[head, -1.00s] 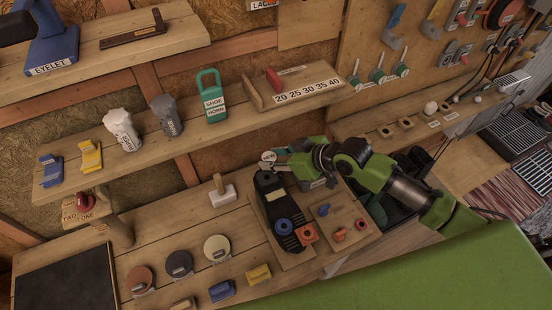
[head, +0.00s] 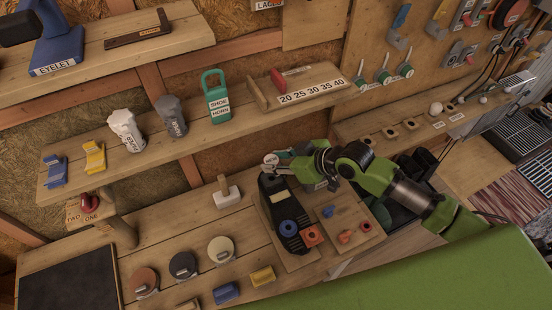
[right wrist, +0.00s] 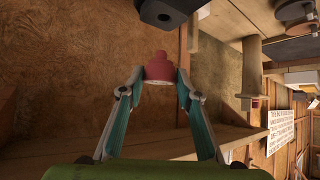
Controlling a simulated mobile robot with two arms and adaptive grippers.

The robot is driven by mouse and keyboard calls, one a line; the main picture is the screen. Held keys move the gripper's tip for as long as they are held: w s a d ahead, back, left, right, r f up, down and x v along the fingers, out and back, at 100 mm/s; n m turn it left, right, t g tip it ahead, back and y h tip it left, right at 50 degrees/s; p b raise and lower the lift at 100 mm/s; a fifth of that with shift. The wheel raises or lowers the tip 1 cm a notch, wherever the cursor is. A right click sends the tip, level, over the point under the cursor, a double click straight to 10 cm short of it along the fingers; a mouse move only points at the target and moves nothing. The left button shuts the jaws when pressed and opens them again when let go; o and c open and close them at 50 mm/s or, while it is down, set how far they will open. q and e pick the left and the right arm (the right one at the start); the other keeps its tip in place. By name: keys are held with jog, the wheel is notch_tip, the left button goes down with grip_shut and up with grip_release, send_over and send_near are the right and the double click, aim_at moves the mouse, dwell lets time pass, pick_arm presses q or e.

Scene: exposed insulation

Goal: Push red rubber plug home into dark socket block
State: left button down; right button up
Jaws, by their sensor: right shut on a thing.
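The red rubber plug (right wrist: 160,68) is between the fingertips of my right gripper (right wrist: 159,82) in the right wrist view, touched on both sides. My right gripper (head: 282,166) reaches in from the right in the head view, at the upper end of a long dark block (head: 270,184); the plug cannot be made out there. A dark block with a round front (right wrist: 163,12) lies ahead of the plug in the right wrist view, with a visible gap. I cannot tell whether both views show the same dark block. My left gripper is not in view.
A blue ring (head: 289,228) and an orange socket piece (head: 312,235) sit near the dark block's lower end. A board (head: 350,222) with small blue and red pieces lies to the right. A white-based wooden-handled tool (head: 226,194) stands to the left, with bare bench between.

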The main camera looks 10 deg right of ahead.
notch_tip(320, 180, down, 4)
jog(key=shift+r+b, duration=0.25)
jog(key=shift+b, duration=0.65)
jog(key=shift+f, duration=0.15)
jog(key=shift+p, duration=0.5)
dwell(0.8)
jog(key=shift+f+b, duration=1.05)
jog(key=shift+f, duration=0.3)
jog(key=o, duration=1.4)
jog(key=shift+o, duration=0.2)
jog(key=shift+d+r, duration=0.1)
